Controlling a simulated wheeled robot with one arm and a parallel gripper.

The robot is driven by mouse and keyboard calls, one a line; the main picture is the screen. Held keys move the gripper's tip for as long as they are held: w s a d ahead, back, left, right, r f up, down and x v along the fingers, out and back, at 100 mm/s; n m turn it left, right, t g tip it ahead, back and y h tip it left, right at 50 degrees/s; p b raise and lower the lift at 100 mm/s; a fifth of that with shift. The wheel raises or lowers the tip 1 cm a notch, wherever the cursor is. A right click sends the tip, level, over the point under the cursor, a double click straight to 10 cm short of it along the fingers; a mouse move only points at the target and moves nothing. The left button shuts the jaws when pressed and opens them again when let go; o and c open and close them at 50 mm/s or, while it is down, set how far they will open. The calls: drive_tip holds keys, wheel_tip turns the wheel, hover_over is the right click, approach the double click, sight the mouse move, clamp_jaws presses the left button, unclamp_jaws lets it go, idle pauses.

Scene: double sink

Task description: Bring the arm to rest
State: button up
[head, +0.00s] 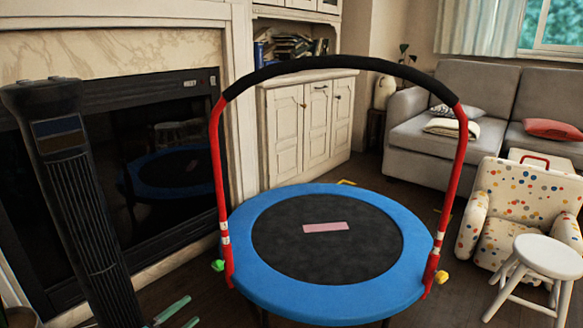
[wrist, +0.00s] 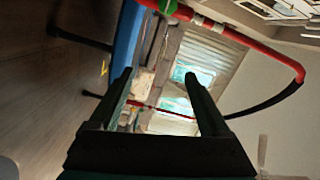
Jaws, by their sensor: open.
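My arm (head: 75,200) stands at the left of the head view, a dark ribbed link in front of the fireplace. My gripper (head: 192,308) shows at the bottom edge of that view, with two green fingers apart and low, left of the trampoline. In the wrist view my gripper (wrist: 160,85) is open, with nothing between its fingers. The wrist picture is tilted, with the trampoline's blue rim (wrist: 125,45) and red handle (wrist: 230,32) beyond the fingers. The rest of the wrist is cut off in the head view.
A blue-rimmed trampoline (head: 255,275) with a pink flat piece (head: 326,227) on its mat stands close ahead. A fireplace (head: 150,170) is at left. A spotted armchair (head: 505,205), white stool (head: 545,252) and grey sofa (head: 430,120) are at right.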

drive_tip(key=w+r+n+t+y+p, duration=0.15)
drive_tip(key=w+r+n+y, duration=0.55)
drive_tip(key=w+r, duration=1.05)
drive_tip(key=d+r+n+g+y+p, duration=0.3)
drive_tip(key=d+r+n+y, duration=0.35)
drive_tip(key=r, duration=0.55)
drive_tip(key=s+d+n+g+h+p, duration=0.1)
drive_tip(key=s+d+n+g, duration=0.2)
drive_tip(key=s+d, duration=0.9)
drive_tip(key=s+d+f+n+g+h+p, duration=0.1)
drive_tip(key=s+d+n+g+p, duration=0.1)
drive_tip(key=s+d+g, duration=0.5)
drive_tip(key=s+d+n+g+h+p, duration=0.1)
drive_tip(key=s+d+g, duration=0.4)
drive_tip(key=s+d, duration=1.3)
drive_tip(key=s+n+p, duration=0.1)
drive_tip(key=s+n, duration=0.1)
drive_tip(key=s, duration=1.5)
drive_tip(key=shift+d+f+n, duration=0.2)
drive_tip(key=shift+d+n, duration=0.1)
drive_tip(key=shift+n, duration=0.05)
drive_tip(key=shift+h, duration=0.25)
